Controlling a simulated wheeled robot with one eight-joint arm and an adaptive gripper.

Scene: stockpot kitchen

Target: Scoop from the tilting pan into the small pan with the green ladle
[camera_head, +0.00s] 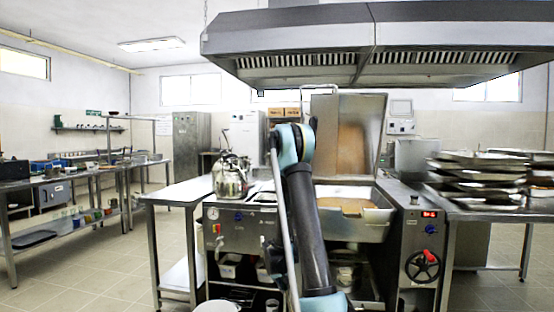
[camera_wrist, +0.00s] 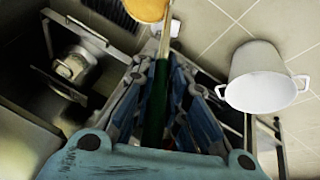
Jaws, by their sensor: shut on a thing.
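My gripper (camera_wrist: 160,92) is shut on the green handle of the ladle (camera_wrist: 157,100) in the wrist view. The ladle's orange-yellow bowl end (camera_wrist: 147,9) shows at the top edge and is partly cut off; I cannot tell its contents for sure. A white two-handled pot (camera_wrist: 268,78), likely the small pan, is to the right of the gripper and apart from it; its visible inside looks white. In the head view the tilting pan (camera_head: 377,226) holds an orange-brown mass behind my arm, its lid raised. My gripper and the ladle cannot be made out there.
A steel kettle (camera_head: 229,178) stands left of the tilting pan, next to a bare steel table (camera_head: 180,190). Stacked trays (camera_head: 480,172) fill the right table. An extractor hood (camera_head: 375,45) hangs above. A white vessel (camera_head: 217,306) shows at the bottom edge. The left floor is clear.

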